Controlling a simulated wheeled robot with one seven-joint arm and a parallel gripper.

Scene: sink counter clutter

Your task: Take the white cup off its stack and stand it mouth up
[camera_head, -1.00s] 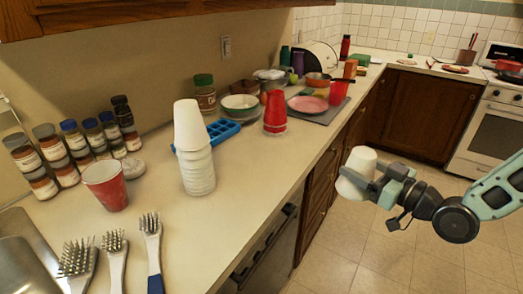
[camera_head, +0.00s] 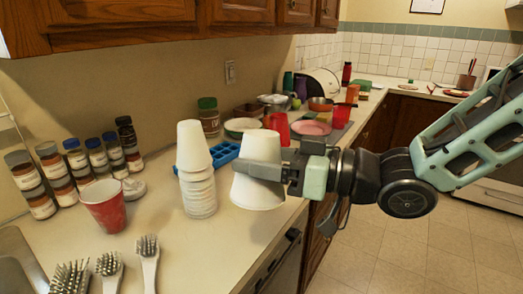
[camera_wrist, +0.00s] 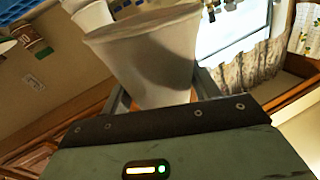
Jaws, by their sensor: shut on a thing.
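My gripper (camera_head: 262,172) is shut on a white cup (camera_head: 256,190), seen in the head view just right of the stack. The held cup is mouth down, its narrow end up and its wide rim low. It is over the counter near the front edge; I cannot tell whether the rim touches the counter. In the wrist view the held cup (camera_wrist: 150,55) fills the space between the fingers. The stack of white cups (camera_head: 198,195) stands on the counter, with a mouth-down white cup (camera_head: 193,146) on top. The held cup and the stack are apart.
A red cup (camera_head: 104,206) stands left of the stack, by spice jars (camera_head: 77,160). Brushes (camera_head: 148,260) lie at the front left. A blue tray (camera_head: 224,154) is behind the stack. Bare counter (camera_head: 190,245) lies in front of the stack.

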